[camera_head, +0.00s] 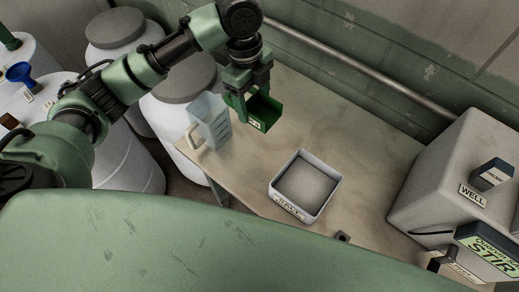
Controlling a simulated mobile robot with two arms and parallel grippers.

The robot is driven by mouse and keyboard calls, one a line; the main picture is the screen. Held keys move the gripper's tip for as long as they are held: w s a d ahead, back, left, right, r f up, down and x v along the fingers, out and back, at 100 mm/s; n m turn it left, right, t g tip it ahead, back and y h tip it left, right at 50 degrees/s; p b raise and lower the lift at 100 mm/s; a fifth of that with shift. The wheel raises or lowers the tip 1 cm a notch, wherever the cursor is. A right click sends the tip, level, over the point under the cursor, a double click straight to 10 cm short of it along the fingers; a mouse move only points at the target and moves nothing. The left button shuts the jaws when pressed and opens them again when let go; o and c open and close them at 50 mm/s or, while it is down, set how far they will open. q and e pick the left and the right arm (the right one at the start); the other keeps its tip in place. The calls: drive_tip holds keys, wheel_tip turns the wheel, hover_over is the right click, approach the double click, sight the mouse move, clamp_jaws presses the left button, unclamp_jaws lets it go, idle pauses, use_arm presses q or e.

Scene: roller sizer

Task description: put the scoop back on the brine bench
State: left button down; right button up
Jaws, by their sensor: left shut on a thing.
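My left gripper (247,88) is shut on the green scoop (262,114) and holds it over the back left part of the bench. The scoop has a small pale label on its front. Whether it touches the bench top cannot be told from this view. The brine bench (350,130) is a beige-topped table in the middle. My right gripper is not in view.
A clear measuring jug (212,120) stands just left of the scoop. A white tub labelled SALT (306,184) sits nearer the front. A grey box labelled WELL (450,170) stands at the right. Pale drums (120,35) stand left. The bench's back right is clear.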

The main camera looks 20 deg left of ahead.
use_arm(q)
drive_tip(key=p, duration=0.3)
hover_over(256, 151)
drive_tip(key=f, duration=1.4)
drive_tip(key=shift+a+f, duration=0.2)
drive_tip(key=shift+f, duration=0.2)
wheel_tip(256, 151, down, 4)
drive_tip(key=shift+w+f, duration=0.1)
drive_tip(key=shift+f, duration=0.35)
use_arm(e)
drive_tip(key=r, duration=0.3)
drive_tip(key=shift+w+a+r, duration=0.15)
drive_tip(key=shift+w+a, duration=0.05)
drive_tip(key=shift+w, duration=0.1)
use_arm(q)
drive_tip(key=shift+f, duration=0.1)
drive_tip(key=shift+c, duration=1.6)
unclamp_jaws()
wheel_tip(256, 151, up, 12)
drive_tip(key=a+b, duration=0.1)
drive_tip(key=shift+w+b, duration=0.2)
drive_tip(key=shift+b, duration=0.2)
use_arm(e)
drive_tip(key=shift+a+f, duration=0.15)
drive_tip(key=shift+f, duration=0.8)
use_arm(q)
drive_tip(key=shift+a, duration=0.1)
